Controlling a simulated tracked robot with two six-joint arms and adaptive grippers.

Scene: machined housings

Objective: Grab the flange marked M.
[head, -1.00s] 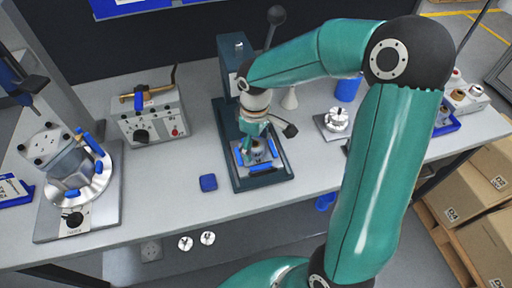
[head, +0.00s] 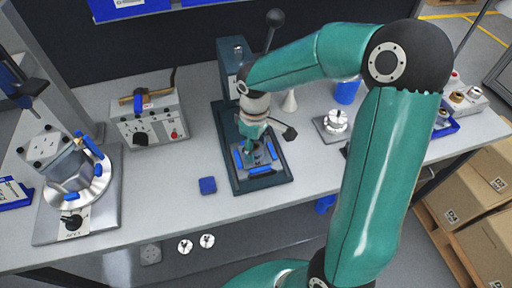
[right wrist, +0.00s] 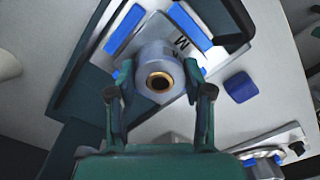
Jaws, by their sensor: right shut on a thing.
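The flange marked M (right wrist: 157,62) shows in the right wrist view as a pale grey round hub with a brass-coloured bore. A letter M is visible on the flat plate beside the hub. It is over the dark press base (head: 279,181), between blue pads; I cannot tell whether it is lifted off. My right gripper (right wrist: 158,84) is shut on the hub, one finger on each side. In the head view my right gripper (head: 256,150) points down over the press base and hides much of the flange. My left gripper is not in view.
A blue block (head: 207,185) lies left of the press base. A grey control box (head: 151,124) and a round fixture (head: 80,188) stand further left. Another metal flange part (head: 336,122) sits on a plate at the right. The bench front is mostly clear.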

